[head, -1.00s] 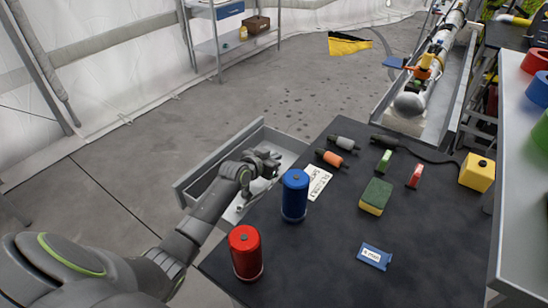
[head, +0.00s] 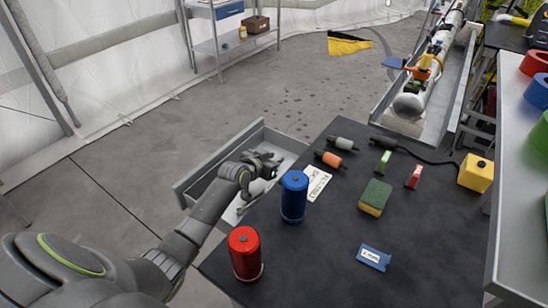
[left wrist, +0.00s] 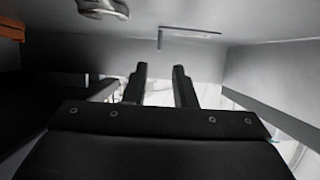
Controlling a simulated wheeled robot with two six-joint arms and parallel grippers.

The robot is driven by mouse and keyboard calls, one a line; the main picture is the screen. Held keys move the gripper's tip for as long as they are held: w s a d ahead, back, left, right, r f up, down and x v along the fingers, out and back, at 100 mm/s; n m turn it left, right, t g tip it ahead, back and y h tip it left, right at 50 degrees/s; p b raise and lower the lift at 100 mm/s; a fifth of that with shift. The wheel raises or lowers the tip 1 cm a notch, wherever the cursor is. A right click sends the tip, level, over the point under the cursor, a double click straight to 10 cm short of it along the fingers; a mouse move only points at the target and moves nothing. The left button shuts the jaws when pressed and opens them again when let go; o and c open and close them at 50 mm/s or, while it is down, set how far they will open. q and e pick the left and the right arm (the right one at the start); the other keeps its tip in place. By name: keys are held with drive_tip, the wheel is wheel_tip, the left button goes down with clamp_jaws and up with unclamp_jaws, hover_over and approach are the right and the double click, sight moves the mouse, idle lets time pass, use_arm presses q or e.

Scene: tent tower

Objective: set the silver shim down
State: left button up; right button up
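My left gripper (head: 266,164) is over the open grey drawer (head: 192,190) at the left side of the black table. In the left wrist view its two fingers (left wrist: 160,88) stand apart, with nothing visible held between them. I cannot clearly make out the silver shim. A small pale metallic piece (head: 241,209) lies in the drawer beside my left arm, too small to identify. A shiny grey rounded piece (left wrist: 103,8) shows at the top of the left wrist view, also unidentified. My right gripper is not in view.
A blue canister (head: 294,197) and a red canister (head: 245,254) stand close to my left arm. The black table (head: 320,250) also holds a sponge (head: 375,197), a blue packet (head: 373,257) and a yellow block (head: 476,172). The table's front middle is mostly clear.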

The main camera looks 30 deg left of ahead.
use_arm(q)
drive_tip(key=v, duration=0.7)
drive_tip(key=shift+s+r, duration=0.15)
drive_tip(key=shift+r, duration=0.15)
